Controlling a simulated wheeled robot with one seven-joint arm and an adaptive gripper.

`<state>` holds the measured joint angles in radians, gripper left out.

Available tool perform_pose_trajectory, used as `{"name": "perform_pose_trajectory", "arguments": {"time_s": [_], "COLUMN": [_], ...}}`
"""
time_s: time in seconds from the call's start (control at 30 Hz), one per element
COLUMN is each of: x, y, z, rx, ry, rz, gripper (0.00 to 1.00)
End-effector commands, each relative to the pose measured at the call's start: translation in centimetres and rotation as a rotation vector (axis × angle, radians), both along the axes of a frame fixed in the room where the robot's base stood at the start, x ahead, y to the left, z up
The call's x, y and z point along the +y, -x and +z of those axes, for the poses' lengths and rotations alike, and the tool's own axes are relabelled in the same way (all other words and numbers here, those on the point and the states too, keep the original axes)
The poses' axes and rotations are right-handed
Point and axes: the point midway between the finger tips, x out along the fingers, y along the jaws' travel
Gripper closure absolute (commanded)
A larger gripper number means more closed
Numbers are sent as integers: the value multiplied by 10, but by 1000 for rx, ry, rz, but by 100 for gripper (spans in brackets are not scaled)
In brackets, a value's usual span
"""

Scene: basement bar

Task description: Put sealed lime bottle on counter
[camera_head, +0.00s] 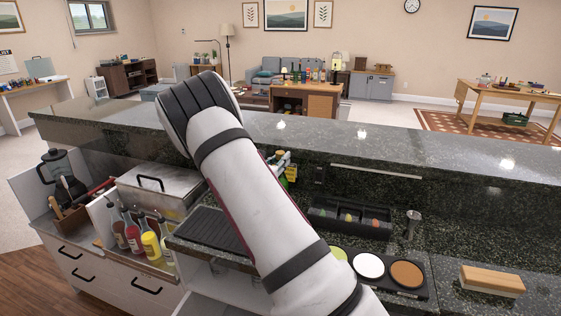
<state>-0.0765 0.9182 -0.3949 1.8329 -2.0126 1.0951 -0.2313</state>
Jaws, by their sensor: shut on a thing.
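My white arm crosses the middle of the view and hides most of my gripper (279,157). Only a small grey and dark part of it shows at the arm's right edge. Just below it is a small part of a bottle with a yellow label and some green, which looks like the sealed lime bottle (291,173). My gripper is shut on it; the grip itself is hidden. The bottle shows in front of the dark stone counter (430,143), over the lower work surface. I cannot tell whether its base touches anything.
A black garnish tray (350,219), a metal jigger (413,224), a palette of coloured discs (370,265) and a wooden block (491,281) stand on the right. Squeeze bottles (150,246) and a steel box (158,188) are on the left. The raised counter top is largely clear.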

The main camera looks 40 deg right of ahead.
Motion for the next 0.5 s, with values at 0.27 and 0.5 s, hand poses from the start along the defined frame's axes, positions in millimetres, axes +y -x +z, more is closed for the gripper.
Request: {"name": "perform_pose_trajectory", "arguments": {"time_s": [0.27, 0.5], "x": [0, 0], "y": [0, 0], "z": [-2, -6], "rx": [-4, -2], "ry": [3, 0], "rz": [0, 0], "gripper": [100, 60]}}
